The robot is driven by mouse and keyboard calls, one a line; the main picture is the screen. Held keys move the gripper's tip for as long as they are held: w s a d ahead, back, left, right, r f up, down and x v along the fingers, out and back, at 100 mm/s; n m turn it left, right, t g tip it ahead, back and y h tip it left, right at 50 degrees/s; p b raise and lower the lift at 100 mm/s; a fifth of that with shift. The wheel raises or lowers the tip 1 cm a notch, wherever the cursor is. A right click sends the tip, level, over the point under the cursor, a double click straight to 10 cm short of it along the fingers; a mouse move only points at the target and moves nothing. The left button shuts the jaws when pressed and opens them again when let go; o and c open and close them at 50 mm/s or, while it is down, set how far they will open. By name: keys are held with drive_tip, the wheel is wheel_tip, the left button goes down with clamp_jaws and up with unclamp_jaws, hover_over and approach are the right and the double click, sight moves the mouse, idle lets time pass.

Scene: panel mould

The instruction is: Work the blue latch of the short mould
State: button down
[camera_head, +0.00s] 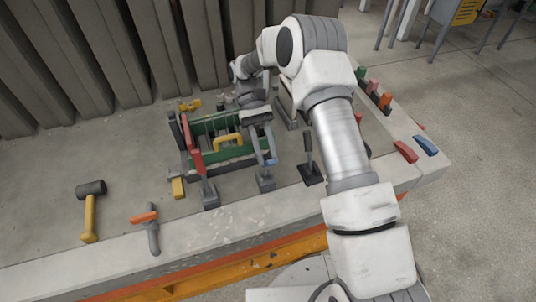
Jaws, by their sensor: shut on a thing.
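The mould (218,152) has green side walls and a yellow handle, and stands on the concrete-topped bench. An upright blue latch (271,150) on a grey foot is at its right end. A red latch (190,135) stands at its left end. My gripper (266,126) is at the top of the blue latch, reaching in from behind. It looks shut on the blue latch's upper part. The fingertips are small and partly hidden by the gripper body, so the exact grip cannot be made out.
A black lever (309,160) on a dark base stands just right of the blue latch. A mallet (90,208) and an orange-and-grey tool (148,226) lie at left. Red (405,151) and blue (425,145) wedge-shaped pieces lie at right.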

drive_tip(key=shift+w+a+g, duration=0.2)
drive_tip(key=shift+w+g, duration=0.4)
drive_tip(key=shift+w, duration=0.05)
drive_tip(key=c, duration=0.6)
unclamp_jaws()
drive_tip(key=shift+c, duration=0.2)
drive_tip(key=r, duration=0.1)
drive_tip(key=r+p, duration=0.1)
drive_tip(key=r, duration=0.2)
drive_tip(key=shift+d+r, duration=0.3)
drive_tip(key=shift+r, duration=0.05)
drive_tip(key=s+d+r, duration=0.3)
drive_tip(key=d+r, duration=0.3)
drive_tip(key=d, duration=0.4)
drive_tip(key=shift+d+r+b, duration=0.2)
drive_tip(key=shift+d+b, duration=0.15)
drive_tip(key=shift+b, duration=0.05)
